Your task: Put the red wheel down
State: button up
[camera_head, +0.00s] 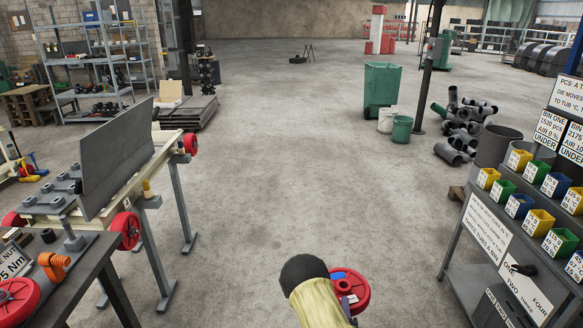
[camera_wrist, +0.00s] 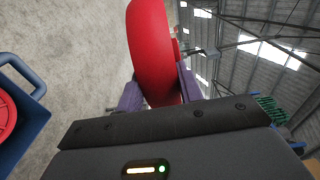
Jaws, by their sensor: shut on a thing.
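My gripper (camera_wrist: 160,92) is shut on a red wheel (camera_wrist: 150,45), its two purple fingers on either side of the lower part of the rim. The head view also shows the held red wheel (camera_head: 361,290) at the bottom centre, beyond the end of my arm, over the open floor. My arm hides part of the wheel there. Other red wheels are at the left: one (camera_head: 128,231) on the near end of the conveyor frame, one (camera_head: 190,144) on its far end, and one (camera_head: 17,300) at the bench corner.
The conveyor frame (camera_head: 165,160) stands at left, beside a dark bench (camera_head: 80,275) with an orange part. At right is a rack of coloured bins (camera_head: 538,222) with signs. The middle floor (camera_head: 270,150) is clear. A blue object with a red round part (camera_wrist: 30,120) is left in the wrist view.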

jog(key=shift+s+d+r+n+y+p, duration=0.15)
jog(key=shift+s+r+y+p, duration=0.1)
jog(key=shift+r+p, duration=0.6)
jog(key=shift+s+a+r+n+y+p, duration=0.15)
jog(key=shift+r+y+p, duration=0.1)
jog(key=shift+r+p, duration=0.55)
jog(key=shift+d+f, duration=0.1)
jog(key=shift+f, duration=0.2)
